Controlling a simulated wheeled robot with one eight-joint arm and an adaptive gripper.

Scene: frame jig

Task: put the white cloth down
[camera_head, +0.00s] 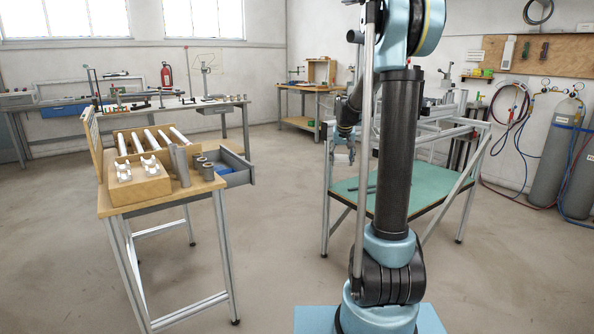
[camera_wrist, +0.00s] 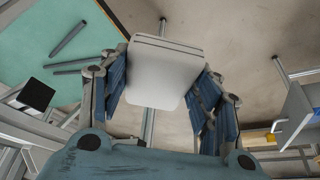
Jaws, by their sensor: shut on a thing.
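The white cloth (camera_wrist: 163,72) is a flat, folded pad with rounded corners in the wrist view. My gripper (camera_wrist: 160,88) is shut on it, with one blue-padded finger at each side. The cloth is held up in the air, with bare floor showing beyond it. In the head view my gripper (camera_head: 344,152) is small and hangs near the left end of the green-topped table; I cannot make out the cloth there.
The green tabletop (camera_head: 345,187) carries dark bars and has a metal frame above it. A wooden-topped bench (camera_head: 118,208) at left holds a block with white parts, grey cylinders and rods. Its grey drawer (camera_head: 240,175) is open, with something blue inside. Floor between is clear.

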